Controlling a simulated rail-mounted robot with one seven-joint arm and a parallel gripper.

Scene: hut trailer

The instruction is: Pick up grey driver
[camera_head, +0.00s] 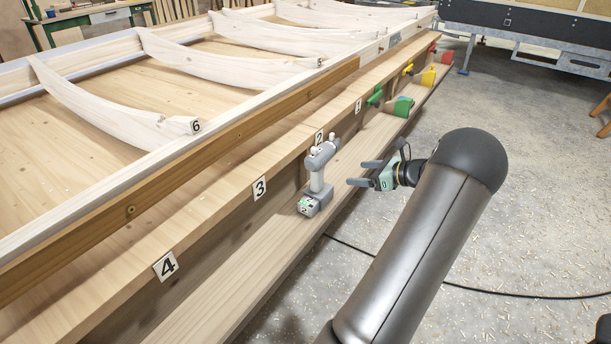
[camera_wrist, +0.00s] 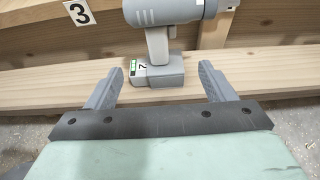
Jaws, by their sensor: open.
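The grey driver (camera_head: 316,178) stands upright on its battery base on the lower wooden ledge, below the label 2. In the wrist view the driver (camera_wrist: 158,45) is ahead of my gripper, its handle roughly centred and its base labelled 2. The top of its body is cut off by the picture's upper edge. My gripper (camera_head: 360,173) is open and empty, just to the right of the driver in the head view. In the wrist view its two fingers (camera_wrist: 170,84) are spread to either side of the driver's base, with the driver beyond the tips.
Green (camera_head: 398,104), yellow (camera_head: 424,76) and red (camera_head: 433,47) tools stand farther along the ledge (camera_head: 215,290). The upper beam (camera_head: 215,205) with number labels runs behind the driver. The floor to the right is open, with a black cable (camera_head: 480,288) across it.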

